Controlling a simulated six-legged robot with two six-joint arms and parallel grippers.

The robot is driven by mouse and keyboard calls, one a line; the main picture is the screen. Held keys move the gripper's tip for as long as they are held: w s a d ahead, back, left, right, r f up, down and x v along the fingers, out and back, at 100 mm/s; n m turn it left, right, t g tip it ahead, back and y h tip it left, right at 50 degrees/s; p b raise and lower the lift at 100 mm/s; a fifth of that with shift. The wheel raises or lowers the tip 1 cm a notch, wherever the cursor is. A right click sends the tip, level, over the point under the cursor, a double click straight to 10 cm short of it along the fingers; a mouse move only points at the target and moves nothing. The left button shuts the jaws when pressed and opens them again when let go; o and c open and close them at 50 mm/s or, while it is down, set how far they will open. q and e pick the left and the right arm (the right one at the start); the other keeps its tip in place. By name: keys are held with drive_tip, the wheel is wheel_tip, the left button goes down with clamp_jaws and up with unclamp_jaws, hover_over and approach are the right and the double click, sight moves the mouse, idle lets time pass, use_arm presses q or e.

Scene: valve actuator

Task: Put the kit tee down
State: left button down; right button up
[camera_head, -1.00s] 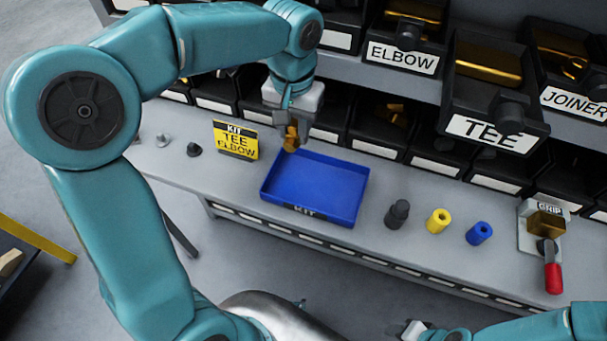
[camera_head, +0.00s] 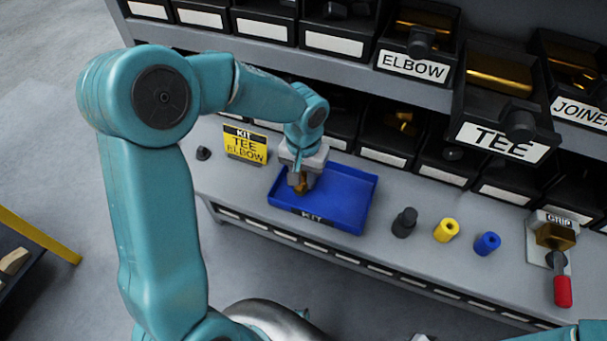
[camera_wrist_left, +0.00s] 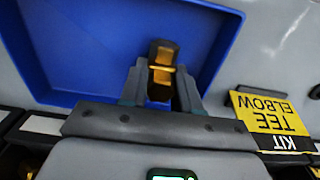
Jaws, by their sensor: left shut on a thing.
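The kit tee (camera_head: 301,183) is a small brass-coloured fitting. It also shows in the left wrist view (camera_wrist_left: 161,65), between the fingers. My left gripper (camera_head: 302,178) is shut on it, over the left part of the blue kit tray (camera_head: 345,200). In the left wrist view the gripper (camera_wrist_left: 160,88) overlaps the tray's blue floor (camera_wrist_left: 95,50). I cannot tell whether the tee touches the tray floor. The rest of the visible tray floor is empty. My right gripper is not clearly in view.
A yellow and black kit sign (camera_head: 245,145) stands left of the tray. A dark grey cylinder (camera_head: 404,222), a yellow one (camera_head: 446,230) and a blue one (camera_head: 487,244) stand to its right. A clamp with a red handle (camera_head: 562,290) is further right. Part bins (camera_head: 385,150) line the back.

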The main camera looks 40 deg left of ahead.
sight(304, 173)
use_arm(q)
drive_tip(key=shift+f+b, duration=0.2)
drive_tip(key=shift+b, duration=0.1)
drive_tip(key=c, duration=0.8)
unclamp_jaws()
drive_tip(key=shift+w, duration=0.1)
drive_tip(key=shift+r, duration=0.1)
drive_tip(key=shift+r+p, duration=0.35)
drive_tip(key=shift+r, duration=0.1)
wheel_tip(304, 173, up, 12)
drive_tip(key=shift+f, duration=0.25)
